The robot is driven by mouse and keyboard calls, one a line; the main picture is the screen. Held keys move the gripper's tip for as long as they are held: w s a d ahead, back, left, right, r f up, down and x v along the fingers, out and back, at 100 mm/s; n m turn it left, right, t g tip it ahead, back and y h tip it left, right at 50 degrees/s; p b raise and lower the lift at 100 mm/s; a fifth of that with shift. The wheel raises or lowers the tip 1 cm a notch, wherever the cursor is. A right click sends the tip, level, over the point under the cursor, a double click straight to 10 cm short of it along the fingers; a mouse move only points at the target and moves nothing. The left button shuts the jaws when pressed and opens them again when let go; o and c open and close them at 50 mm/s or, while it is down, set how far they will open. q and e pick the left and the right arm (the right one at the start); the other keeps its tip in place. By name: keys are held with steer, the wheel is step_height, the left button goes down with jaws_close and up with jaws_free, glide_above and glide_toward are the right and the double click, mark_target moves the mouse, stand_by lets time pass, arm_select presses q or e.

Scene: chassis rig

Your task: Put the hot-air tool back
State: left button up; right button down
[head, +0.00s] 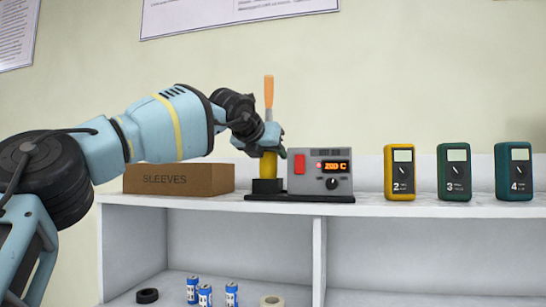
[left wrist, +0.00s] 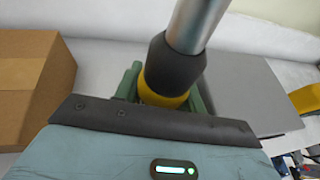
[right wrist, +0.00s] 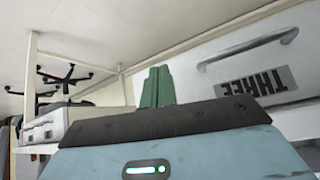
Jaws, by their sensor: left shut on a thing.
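The hot-air tool (head: 268,163) stands upright at the station on the shelf top, with a yellow handle and an orange-tipped nozzle pointing up. Its lower end is at the black holder (head: 267,187); I cannot tell whether it is fully seated. My left gripper (head: 271,138) is shut on the tool just above the yellow part. In the left wrist view, the green fingers flank the yellow handle of the tool (left wrist: 177,62), below its dark collar and silver tube. My right gripper (right wrist: 157,87) shows only in the right wrist view, its green fingers together and empty.
The grey control unit (head: 320,172), reading 200 C, stands right of the holder. A SLEEVES box (head: 179,179) is close on the left. Yellow (head: 399,171), green (head: 454,171) and teal (head: 513,171) meters stand further right.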

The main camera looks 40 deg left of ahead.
arm_select(q)
steer(key=shift+r, duration=0.15)
arm_select(e)
steer(key=shift+w+r, duration=0.2)
steer(key=shift+w, duration=0.05)
steer(key=shift+a, duration=0.1)
arm_select(q)
steer(key=o, duration=0.8)
steer(key=shift+w+f, duration=0.1)
steer(key=shift+f, duration=0.15)
steer(key=o, duration=0.5)
steer(key=shift+r, duration=0.1)
steer(key=shift+f+b+v, duration=0.2)
steer(key=shift+b+v, duration=0.35)
steer(key=shift+v, duration=1.4)
steer(key=shift+f+b+v, duration=0.15)
steer(key=shift+b+v, duration=0.35)
steer(key=shift+v, duration=1.5)
arm_select(e)
steer(key=shift+s+f, duration=0.25)
steer(key=shift+f, duration=0.35)
steer(key=shift+s+f, duration=0.2)
steer(key=shift+f, duration=0.4)
